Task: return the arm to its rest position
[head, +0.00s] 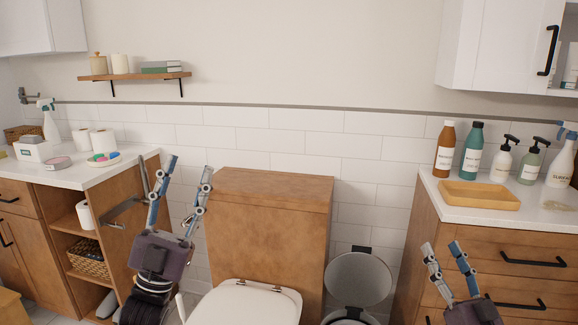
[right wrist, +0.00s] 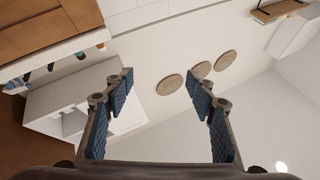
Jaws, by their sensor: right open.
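My left gripper (head: 180,187) is raised at the left of the head view, in front of the wall between the left counter and the wooden toilet cabinet. Its fingers stand apart and nothing shows between them. My right gripper (head: 442,248) is low at the right of the head view, in front of the right cabinet's drawers. In the right wrist view its fingers (right wrist: 162,92) are wide apart with nothing between them.
The toilet lid (head: 245,302) is between the grippers, beside an open-lidded bin (head: 358,280). The right counter holds a yellow tray (head: 478,195) and several bottles (head: 470,150). The left counter (head: 75,178) holds rolls and a spray bottle. A shelf (head: 135,76) is on the wall.

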